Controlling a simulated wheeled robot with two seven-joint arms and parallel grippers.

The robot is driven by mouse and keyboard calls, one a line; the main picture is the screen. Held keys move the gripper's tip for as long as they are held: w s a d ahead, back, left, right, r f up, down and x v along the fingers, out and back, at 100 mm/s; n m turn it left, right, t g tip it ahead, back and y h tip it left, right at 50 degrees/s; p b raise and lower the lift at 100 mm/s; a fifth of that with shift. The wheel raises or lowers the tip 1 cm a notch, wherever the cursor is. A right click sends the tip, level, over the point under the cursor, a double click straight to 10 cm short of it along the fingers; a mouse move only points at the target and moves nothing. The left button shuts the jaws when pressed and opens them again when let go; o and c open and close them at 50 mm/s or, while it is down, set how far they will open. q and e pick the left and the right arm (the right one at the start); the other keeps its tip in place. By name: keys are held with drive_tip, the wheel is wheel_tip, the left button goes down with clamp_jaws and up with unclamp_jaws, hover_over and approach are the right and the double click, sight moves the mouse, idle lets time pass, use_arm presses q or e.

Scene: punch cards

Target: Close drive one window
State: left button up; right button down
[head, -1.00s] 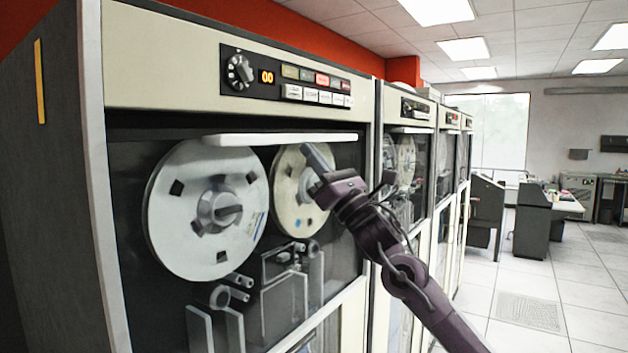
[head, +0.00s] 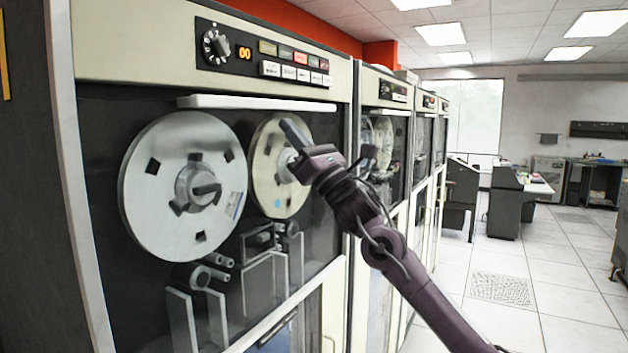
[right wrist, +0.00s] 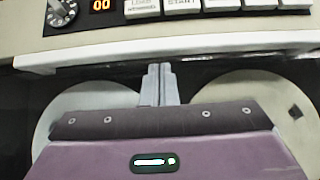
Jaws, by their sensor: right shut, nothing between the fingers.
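Drive one is the nearest cabinet, with a control panel (head: 262,54) reading 00. A pale horizontal bar (head: 257,104) crosses the top of its reel bay, just below the cream header; in the right wrist view the bar (right wrist: 90,53) runs across the upper picture. I take it for the window's edge; the clear pane is hard to make out. My right gripper (head: 292,130) is shut and empty, in front of the right reel (head: 265,180). In the right wrist view its fingers (right wrist: 158,82) point up, tips just below the bar; contact cannot be told. My left gripper is out of view.
The left reel (head: 150,220) and tape guides sit in the bay. More drives (head: 385,95) stand in a row beyond, behind my right arm. The tiled floor (head: 560,300) at right is largely clear, with desks (head: 510,195) farther back.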

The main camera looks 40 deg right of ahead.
use_arm(q)
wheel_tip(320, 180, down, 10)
drive_tip(key=b, duration=0.8)
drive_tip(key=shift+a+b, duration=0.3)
drive_tip(key=shift+b, duration=0.05)
use_arm(e)
drive_tip(key=w+f+v, duration=0.1)
drive_tip(key=v, duration=1)
drive_tip(key=shift+s+a+f, duration=0.2)
drive_tip(key=shift+f, duration=0.1)
